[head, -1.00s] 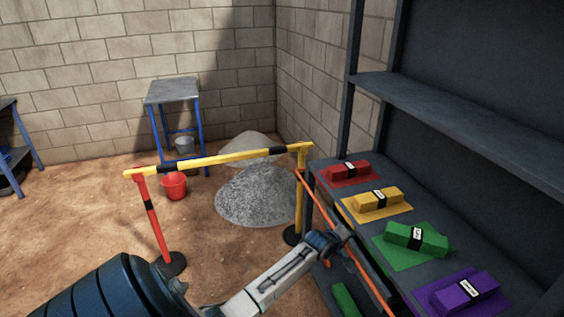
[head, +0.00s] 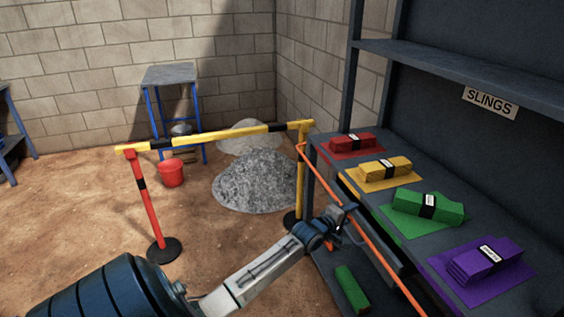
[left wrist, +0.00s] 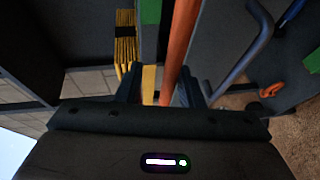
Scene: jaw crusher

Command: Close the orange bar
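The orange bar (head: 370,249) slants along the front of the shelf unit, from near the yellow post towards the bottom edge of the head view. My left gripper (head: 340,220) is beside the bar, at its left side in the head view. In the left wrist view the bar (left wrist: 179,45) runs down between the two dark fingers of my left gripper (left wrist: 161,90), nearer the right finger. The fingers are apart, with a gap visible, so the gripper looks open. Whether either finger touches the bar is unclear. My right gripper is out of view.
The shelf (head: 385,219) holds red (head: 352,142), yellow (head: 386,168), green (head: 428,206) and purple (head: 485,262) slings on matching mats. A yellow barrier bar (head: 215,137), gravel heap (head: 257,182), red bucket (head: 171,172) and blue-legged table (head: 169,74) stand behind. Open ground lies left.

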